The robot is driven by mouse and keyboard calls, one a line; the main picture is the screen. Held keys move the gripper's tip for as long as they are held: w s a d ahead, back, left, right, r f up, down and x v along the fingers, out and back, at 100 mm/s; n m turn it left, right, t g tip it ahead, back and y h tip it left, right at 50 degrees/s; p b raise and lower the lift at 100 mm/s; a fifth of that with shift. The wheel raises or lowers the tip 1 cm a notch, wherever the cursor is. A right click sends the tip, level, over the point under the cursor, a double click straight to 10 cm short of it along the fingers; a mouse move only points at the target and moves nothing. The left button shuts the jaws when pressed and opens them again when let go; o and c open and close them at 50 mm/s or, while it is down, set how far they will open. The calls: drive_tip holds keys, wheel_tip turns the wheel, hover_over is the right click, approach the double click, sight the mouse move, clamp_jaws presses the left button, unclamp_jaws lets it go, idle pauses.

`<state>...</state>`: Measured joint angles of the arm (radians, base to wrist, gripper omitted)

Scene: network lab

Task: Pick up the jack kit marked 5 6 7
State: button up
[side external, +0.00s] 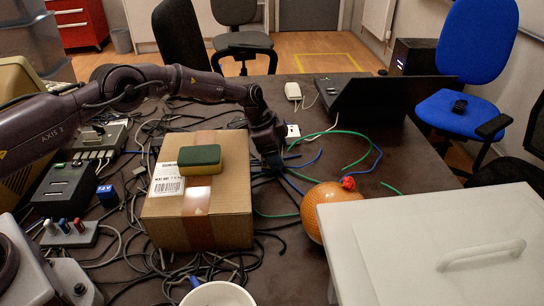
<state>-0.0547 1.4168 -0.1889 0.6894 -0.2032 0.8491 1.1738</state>
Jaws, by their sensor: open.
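A small blue block (107,195) with white marks on its face stands at the left, among cables left of the cardboard box. Its marks are too small to read surely, so I cannot tell if it is the jack kit marked 5 6 7. My gripper (273,162) points down just right of the box, low over blue and green cables. It is open, its fingers are dark and small here, and I see nothing held between them. It is well to the right of the blue block, with the box between them.
The cardboard box (225,215) bears a green-and-yellow sponge (199,161). An orange ball (333,205) with a red piece (347,183) on it, a white lidded bin (440,255) and a white bowl (217,294) crowd the front. A laptop (385,95) stands behind. Tangled cables cover much of the table.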

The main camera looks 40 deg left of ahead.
drive_tip(key=c, duration=1.1)
drive_tip(key=shift+o, duration=0.2)
drive_tip(key=shift+r, duration=0.1)
